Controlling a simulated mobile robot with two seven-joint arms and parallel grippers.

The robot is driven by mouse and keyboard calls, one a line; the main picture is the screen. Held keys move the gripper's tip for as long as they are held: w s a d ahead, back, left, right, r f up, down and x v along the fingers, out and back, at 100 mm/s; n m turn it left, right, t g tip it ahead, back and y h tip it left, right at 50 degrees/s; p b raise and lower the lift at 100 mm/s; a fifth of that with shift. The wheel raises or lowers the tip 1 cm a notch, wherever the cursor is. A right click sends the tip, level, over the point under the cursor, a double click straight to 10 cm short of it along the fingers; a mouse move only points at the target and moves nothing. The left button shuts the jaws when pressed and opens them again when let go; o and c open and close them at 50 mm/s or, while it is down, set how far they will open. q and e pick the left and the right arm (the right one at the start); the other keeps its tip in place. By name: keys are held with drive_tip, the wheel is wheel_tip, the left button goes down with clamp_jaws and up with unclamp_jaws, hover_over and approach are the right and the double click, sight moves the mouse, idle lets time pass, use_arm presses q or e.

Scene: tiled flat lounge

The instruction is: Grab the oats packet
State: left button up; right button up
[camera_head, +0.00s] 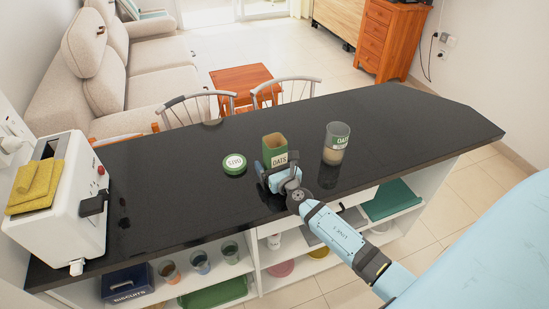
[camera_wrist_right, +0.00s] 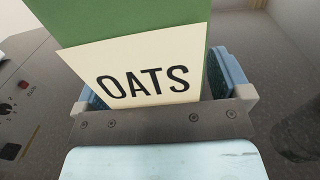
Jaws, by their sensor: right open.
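The oats packet (camera_head: 274,147) is a green box with a cream label reading OATS, standing upright on the black counter (camera_head: 400,120). My right gripper (camera_head: 278,165) is at the packet's near side, low over the counter. In the right wrist view the packet (camera_wrist_right: 140,60) fills the space between the two fingers of the gripper (camera_wrist_right: 160,85). The fingers stand one on each side of it, and the jaws are open. Whether a finger touches the packet I cannot tell. My left gripper is not in view.
A white toaster (camera_head: 70,200) with a yellow cloth (camera_head: 36,187) is at the counter's left end. Shelves below hold cups, trays and a biscuits box (camera_head: 127,283).

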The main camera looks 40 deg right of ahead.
drive_tip(key=c, duration=1.2)
drive_tip(key=shift+o, duration=0.2)
drive_tip(key=shift+r, duration=0.1)
